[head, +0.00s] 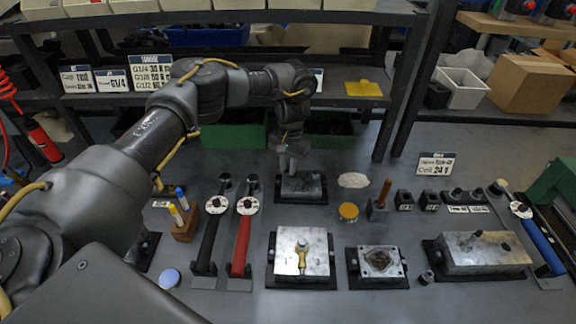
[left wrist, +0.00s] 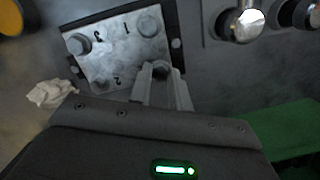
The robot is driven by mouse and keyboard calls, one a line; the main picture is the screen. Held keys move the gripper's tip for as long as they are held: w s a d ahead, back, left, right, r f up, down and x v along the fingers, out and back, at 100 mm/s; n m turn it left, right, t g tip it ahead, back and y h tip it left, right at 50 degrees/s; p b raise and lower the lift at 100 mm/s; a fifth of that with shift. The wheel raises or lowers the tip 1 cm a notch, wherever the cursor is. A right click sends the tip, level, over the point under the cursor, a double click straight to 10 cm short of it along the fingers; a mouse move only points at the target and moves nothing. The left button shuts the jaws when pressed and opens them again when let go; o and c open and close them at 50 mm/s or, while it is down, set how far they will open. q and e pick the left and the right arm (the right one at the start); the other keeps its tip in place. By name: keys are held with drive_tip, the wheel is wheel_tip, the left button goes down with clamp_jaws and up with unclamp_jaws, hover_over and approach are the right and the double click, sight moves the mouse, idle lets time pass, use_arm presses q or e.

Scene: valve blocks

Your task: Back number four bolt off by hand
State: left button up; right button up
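The valve block (head: 302,187) is a grey metal plate on a dark base at the back middle of the bench. In the left wrist view the plate (left wrist: 108,58) shows the numbers 1, 2 and 3 beside its bolts. My left gripper (head: 288,165) points down at this block from above. In the left wrist view my left gripper's fingertips (left wrist: 160,72) sit on both sides of a bolt head (left wrist: 161,67) at the corner whose number is hidden, and seem to touch it. Bolts by 3 (left wrist: 78,43) and 1 (left wrist: 149,26) stand clear. My right gripper is not in view.
A pale crumpled rag (head: 353,180) and a yellow round tin (head: 348,212) lie right of the block. Red (head: 243,240) and black (head: 209,240) torque wrenches lie at front left. Other blocks (head: 303,253) stand in front. A shelf (head: 330,95) rises behind.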

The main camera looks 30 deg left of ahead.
use_arm(q)
drive_tip(key=o, duration=0.5)
drive_tip(key=shift+c, duration=0.2)
wheel_tip(320, 180, up, 11)
drive_tip(key=w, duration=0.1)
drive_tip(key=shift+w+f, duration=0.15)
drive_tip(key=shift+p, duration=0.3)
